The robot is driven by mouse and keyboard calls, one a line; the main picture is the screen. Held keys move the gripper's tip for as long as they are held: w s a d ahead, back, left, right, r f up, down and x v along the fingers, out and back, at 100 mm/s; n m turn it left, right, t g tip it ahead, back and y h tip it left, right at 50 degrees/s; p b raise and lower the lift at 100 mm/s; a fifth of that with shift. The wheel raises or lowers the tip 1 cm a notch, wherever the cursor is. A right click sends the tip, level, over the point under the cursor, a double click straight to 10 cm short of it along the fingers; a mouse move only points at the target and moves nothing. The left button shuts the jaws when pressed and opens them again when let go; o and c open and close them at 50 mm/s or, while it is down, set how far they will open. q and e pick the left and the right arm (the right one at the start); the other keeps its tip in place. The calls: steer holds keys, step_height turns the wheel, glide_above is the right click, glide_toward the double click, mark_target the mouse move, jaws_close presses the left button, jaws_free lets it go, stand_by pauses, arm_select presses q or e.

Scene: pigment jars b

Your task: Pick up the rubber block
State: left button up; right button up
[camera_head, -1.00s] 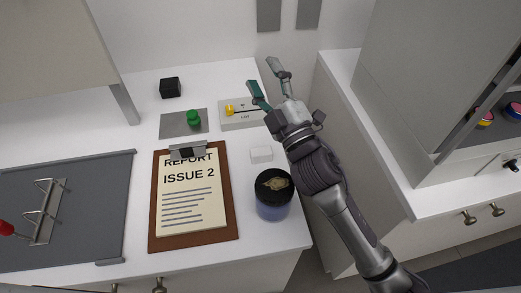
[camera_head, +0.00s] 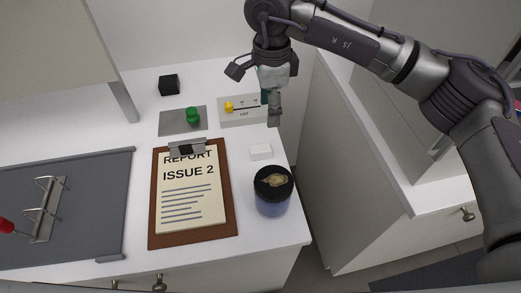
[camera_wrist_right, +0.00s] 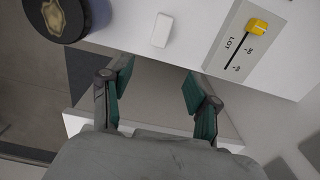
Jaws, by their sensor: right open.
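A small white block (camera_head: 260,151), which looks like the rubber block, lies on the white counter between the lidded jar and the slider box. It also shows in the right wrist view (camera_wrist_right: 162,30), beyond the fingers and unobstructed. My right gripper (camera_head: 270,112) points down above the counter's right edge, behind the block in the head view. In the right wrist view its teal-padded fingers (camera_wrist_right: 157,75) are open and empty, apart from the block. My left gripper is not in view.
A dark-lidded jar (camera_head: 272,192) stands in front of the block. A box with a yellow slider (camera_head: 240,118) lies behind it. A clipboard (camera_head: 157,233) is to the left. A green knob (camera_head: 192,115) and black cube (camera_head: 169,84) are farther back. A gap separates the counters.

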steer(key=p, duration=0.2)
glide_above(265, 147)
steer(key=f, duration=0.8)
steer(key=shift+w+d, duration=0.2)
steer(key=shift+d, duration=0.15)
steer(key=f, duration=0.1)
steer(key=f+p, duration=0.1)
steer(key=f, duration=0.1)
steer(key=f+p, duration=0.1)
steer(key=shift+s+a+f, duration=0.2)
steer(key=shift+a+f, duration=0.15)
steer(key=shift+a, duration=0.05)
steer(key=shift+f, duration=0.25)
jaws_close()
